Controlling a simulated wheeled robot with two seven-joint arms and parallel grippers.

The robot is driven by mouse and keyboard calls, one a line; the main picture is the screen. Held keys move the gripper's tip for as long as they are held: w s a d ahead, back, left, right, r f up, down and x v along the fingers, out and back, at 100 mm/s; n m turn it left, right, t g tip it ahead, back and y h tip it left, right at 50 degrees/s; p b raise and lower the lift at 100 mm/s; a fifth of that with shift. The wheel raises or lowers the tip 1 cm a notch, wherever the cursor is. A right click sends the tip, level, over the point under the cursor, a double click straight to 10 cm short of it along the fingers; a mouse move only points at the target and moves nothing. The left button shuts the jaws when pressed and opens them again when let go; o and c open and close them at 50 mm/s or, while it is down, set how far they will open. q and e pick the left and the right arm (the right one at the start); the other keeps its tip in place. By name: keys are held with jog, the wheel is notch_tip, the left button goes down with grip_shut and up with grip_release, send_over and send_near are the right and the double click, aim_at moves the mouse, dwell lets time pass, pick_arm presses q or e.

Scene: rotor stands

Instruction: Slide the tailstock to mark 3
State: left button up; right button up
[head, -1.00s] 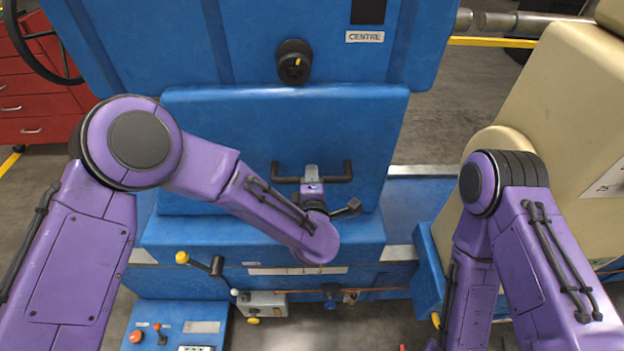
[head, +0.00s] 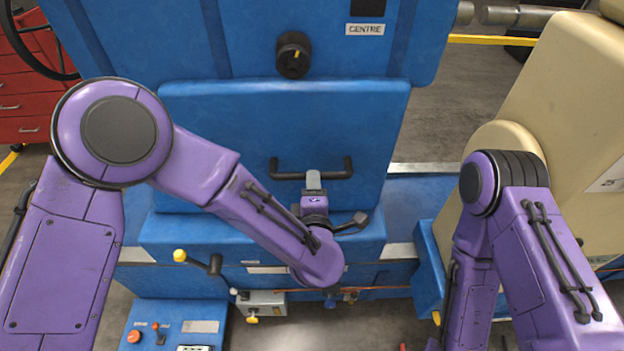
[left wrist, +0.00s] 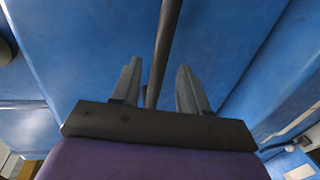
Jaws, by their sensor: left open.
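The tailstock is a large blue block (head: 230,130) in the middle of the head view, with a black bar handle (head: 345,168) on its front. My left gripper (head: 313,178) is open at the middle of the handle. In the left wrist view the dark bar (left wrist: 167,40) runs between the two grey fingers of the left gripper (left wrist: 158,85). I cannot tell whether the fingers touch it. My right arm is at the right, but its gripper is not in view. I cannot make out mark 3.
A black knob (head: 293,55) sits above, near the CENTRE label (head: 365,29). A yellow-tipped lever (head: 195,261) and a control panel (head: 180,325) are below left. A cream housing (head: 560,110) stands at the right. Red drawers (head: 25,100) stand at the far left.

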pick_arm(q)
jog(key=v, duration=0.5)
jog(key=shift+s+r+b, duration=0.1)
jog(key=shift+s+b, duration=0.25)
jog(key=shift+b, duration=0.05)
jog(key=s+a+f+m+g, duration=0.3)
jog(key=a+f+m, duration=0.3)
jog(key=f, duration=0.4)
jog(key=s+a+f+m+g, duration=0.3)
jog(key=a+f+m+g, duration=0.15)
jog(key=a+f, duration=0.45)
jog(key=s+a+f+g+y, duration=0.1)
jog(key=s+a+f+g, duration=0.1)
jog(key=s+a+f, duration=0.3)
jog(key=s+a+f+g+y+b, duration=0.1)
jog(key=s+a+f, duration=0.4)
jog(key=s+a, duration=0.5)
jog(key=shift+s+a+f+m+g+y, duration=0.2)
jog(key=shift+s+m+g+y, duration=0.35)
jog(key=shift+s+g, duration=0.55)
